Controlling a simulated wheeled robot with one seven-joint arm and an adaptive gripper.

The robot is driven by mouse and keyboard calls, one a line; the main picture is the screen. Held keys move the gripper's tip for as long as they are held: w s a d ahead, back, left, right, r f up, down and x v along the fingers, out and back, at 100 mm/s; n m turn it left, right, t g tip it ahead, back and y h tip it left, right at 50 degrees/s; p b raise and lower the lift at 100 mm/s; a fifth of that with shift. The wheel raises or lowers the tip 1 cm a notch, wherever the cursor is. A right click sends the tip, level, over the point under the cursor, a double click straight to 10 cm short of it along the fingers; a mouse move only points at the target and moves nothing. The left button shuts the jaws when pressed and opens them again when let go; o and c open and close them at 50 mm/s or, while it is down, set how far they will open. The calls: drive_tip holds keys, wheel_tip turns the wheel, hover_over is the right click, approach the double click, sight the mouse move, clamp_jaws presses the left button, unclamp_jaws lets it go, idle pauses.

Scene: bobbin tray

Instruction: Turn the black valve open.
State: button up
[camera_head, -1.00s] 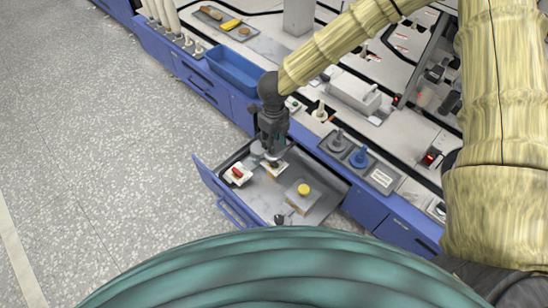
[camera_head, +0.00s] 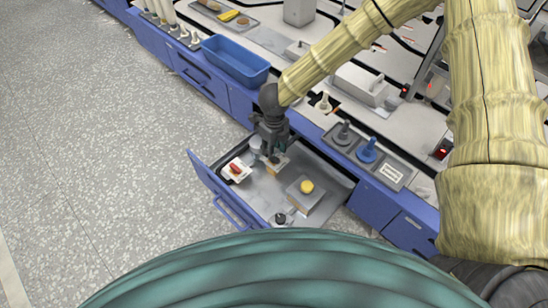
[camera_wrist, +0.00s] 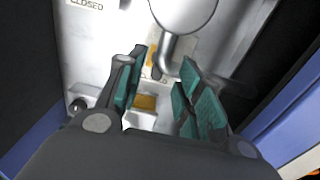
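My gripper (camera_head: 274,158) points down into the open drawer (camera_head: 330,172). In the wrist view the gripper (camera_wrist: 158,88) is open, with a clear gap between its teal finger pads. Beyond the fingers are a round silver-grey knob on a bent stem (camera_wrist: 183,10) and a "CLOSED" label (camera_wrist: 86,4). A small black knob (camera_head: 281,218) stands near the drawer's front, apart from the gripper; a dark knob (camera_wrist: 78,104) also shows in the wrist view. A dark grey handled piece (camera_head: 344,131) stands on the counter. I cannot tell which of these is the black valve.
The drawer also holds a red switch on a white base (camera_head: 236,170) and a yellow button on a grey box (camera_head: 306,187). A blue handled piece (camera_head: 367,151) stands on the counter, and a blue bin (camera_head: 235,63) lies behind. The floor at left is clear.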

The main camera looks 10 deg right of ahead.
drive_tip(key=shift+f+b, duration=0.6)
drive_tip(key=shift+f, duration=1.15)
drive_tip(key=shift+c, duration=0.2)
